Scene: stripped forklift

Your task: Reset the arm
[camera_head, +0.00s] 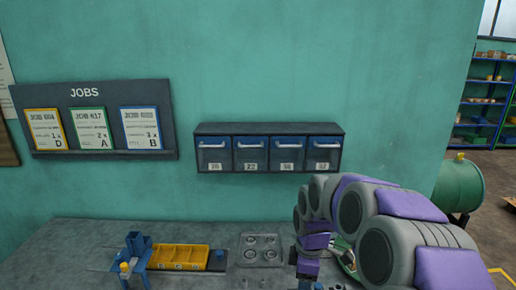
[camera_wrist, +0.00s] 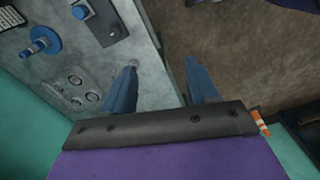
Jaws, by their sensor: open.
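My arm, grey and purple, reaches in from the lower right in the head view and bends down over the workbench (camera_head: 90,240). In the wrist view my gripper (camera_wrist: 165,75) shows two blue fingers spread apart with nothing between them. The fingers are over the edge of the workbench (camera_wrist: 145,30), with the brown floor (camera_wrist: 240,60) below on the right. In the head view the fingertips are not clearly visible.
On the bench are a yellow bin tray (camera_head: 180,257), a blue fixture (camera_head: 135,252) and a grey plate with round recesses (camera_head: 260,250). Several drawers (camera_head: 268,150) and a JOBS board (camera_head: 95,120) hang on the green wall. A green drum (camera_head: 459,185) stands at right.

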